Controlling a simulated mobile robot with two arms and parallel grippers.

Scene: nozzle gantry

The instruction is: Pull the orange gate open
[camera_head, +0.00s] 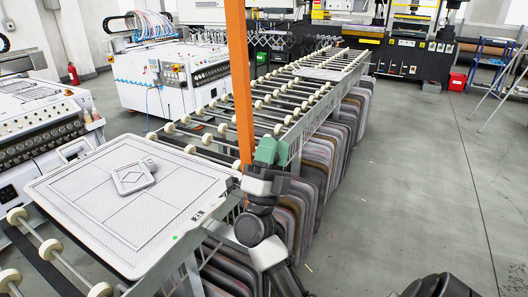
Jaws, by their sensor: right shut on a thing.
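The orange gate (239,75) shows as a tall, narrow upright bar, running from the top edge of the head view down to my right gripper beside the roller conveyor. My right gripper (252,168) is shut on the lower visible part of the gate. The gripper and wrist hide the gate's lower end, and its top is out of frame. My right arm comes up from the bottom of the view. My left gripper is not in view.
A roller conveyor (284,157) runs away behind the gate, with several panels (322,160) hanging beneath it. A flat white tray (105,235) lies on rollers at the left. White machines (172,72) stand behind. The grey floor (420,170) at the right is clear.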

